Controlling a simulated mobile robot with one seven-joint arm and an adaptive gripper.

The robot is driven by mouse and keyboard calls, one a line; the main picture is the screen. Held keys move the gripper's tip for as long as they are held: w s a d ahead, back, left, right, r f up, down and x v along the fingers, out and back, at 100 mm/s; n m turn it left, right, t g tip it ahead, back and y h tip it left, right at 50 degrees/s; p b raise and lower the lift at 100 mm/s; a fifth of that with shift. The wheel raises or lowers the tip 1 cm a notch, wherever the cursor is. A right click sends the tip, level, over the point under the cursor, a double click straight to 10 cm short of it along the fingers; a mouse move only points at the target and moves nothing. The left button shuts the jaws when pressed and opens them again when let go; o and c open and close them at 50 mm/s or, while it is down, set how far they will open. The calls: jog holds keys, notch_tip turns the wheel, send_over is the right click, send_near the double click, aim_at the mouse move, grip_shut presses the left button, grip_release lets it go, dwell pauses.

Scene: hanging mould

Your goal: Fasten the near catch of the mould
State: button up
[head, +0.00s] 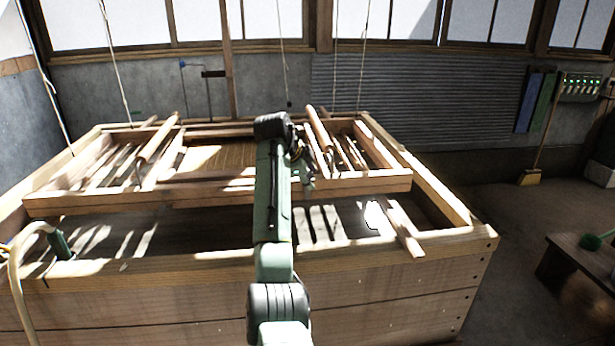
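The mould is a wooden frame (110,199) hung on cords over a large wooden vat. It has cross bars, a ribbed screen (215,158) in the middle, and a round wooden handle on the left (157,138) and on the right (319,130). My green and black arm rises through the middle of the head view and hides part of the mould's front rail. My gripper (304,176) is small and dark, just right of the arm, by the right handle and the mould's near side. Its fingers are too small to read. I cannot make out the near catch.
The wooden vat (380,290) fills the foreground. A loose stick (405,231) lies across its right front rim. A pale hose (17,285) with a green fitting (61,244) is at left. A dark bench (575,265) stands right; the floor between is clear.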

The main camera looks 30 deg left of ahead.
jog(key=v, duration=1.2)
